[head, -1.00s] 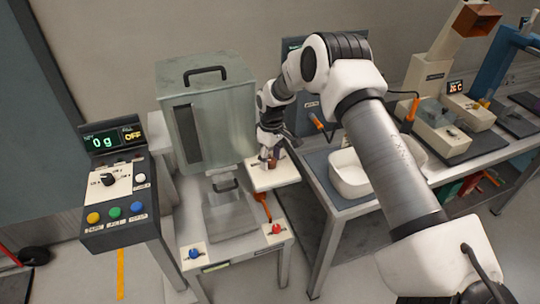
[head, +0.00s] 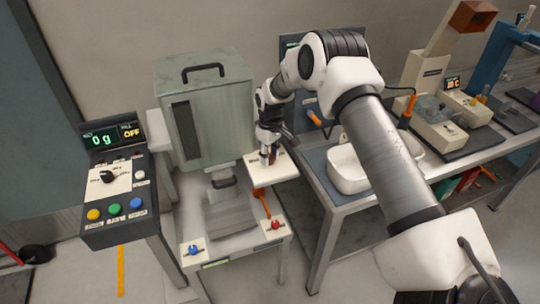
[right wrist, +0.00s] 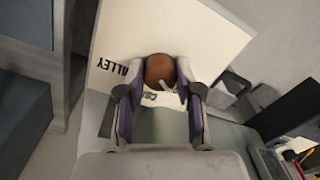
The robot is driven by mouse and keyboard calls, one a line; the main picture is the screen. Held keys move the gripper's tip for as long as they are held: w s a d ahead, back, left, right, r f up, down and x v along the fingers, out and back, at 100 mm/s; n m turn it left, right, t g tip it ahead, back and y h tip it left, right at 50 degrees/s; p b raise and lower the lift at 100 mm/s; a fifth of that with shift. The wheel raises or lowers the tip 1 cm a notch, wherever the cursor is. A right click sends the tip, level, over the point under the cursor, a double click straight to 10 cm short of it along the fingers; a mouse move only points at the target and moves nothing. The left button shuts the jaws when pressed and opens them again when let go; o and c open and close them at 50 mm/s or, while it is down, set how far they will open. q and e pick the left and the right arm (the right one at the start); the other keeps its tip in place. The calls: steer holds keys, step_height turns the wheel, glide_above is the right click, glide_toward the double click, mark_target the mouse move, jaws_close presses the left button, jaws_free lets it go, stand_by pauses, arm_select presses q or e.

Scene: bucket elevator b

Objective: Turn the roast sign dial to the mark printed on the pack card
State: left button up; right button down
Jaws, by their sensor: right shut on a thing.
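The roast sign is a white board (head: 287,167) beside the grey metal hopper in the head view. It fills much of the right wrist view (right wrist: 205,35), with dark lettering that reads in part "ALLEY". Its brown round dial knob (right wrist: 160,68) has a pale pointer strip on its lower edge. My right gripper (right wrist: 160,98) is shut on the knob, one finger on each side. In the head view my right gripper (head: 268,157) reaches down onto the sign and hides most of the knob. I cannot make out the pack card. My left gripper is not in view.
The grey hopper (head: 215,110) stands just left of the sign. A control box (head: 115,200) with colored buttons is at far left. A white basin (head: 347,172) sits on the bench to the right. An orange handle (head: 262,200) is just below the sign.

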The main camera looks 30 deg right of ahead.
mark_target(270, 156)
steer(key=m, duration=0.5)
steer(key=shift+f+m, duration=0.1)
steer(key=shift+m, duration=0.2)
steer(key=m+p, duration=0.1)
steer(key=m, duration=0.4)
steer(key=shift+s, duration=0.1)
steer(key=shift+m, duration=0.3)
steer(key=c, duration=0.8)
jaws_free()
steer(key=shift+f, duration=0.1)
steer(key=shift+o, duration=0.2)
steer(key=shift+w+d+f, duration=0.1)
steer(key=shift+w, duration=0.15)
step_height(270, 156, up, 12)
steer(key=shift+d, duration=0.1)
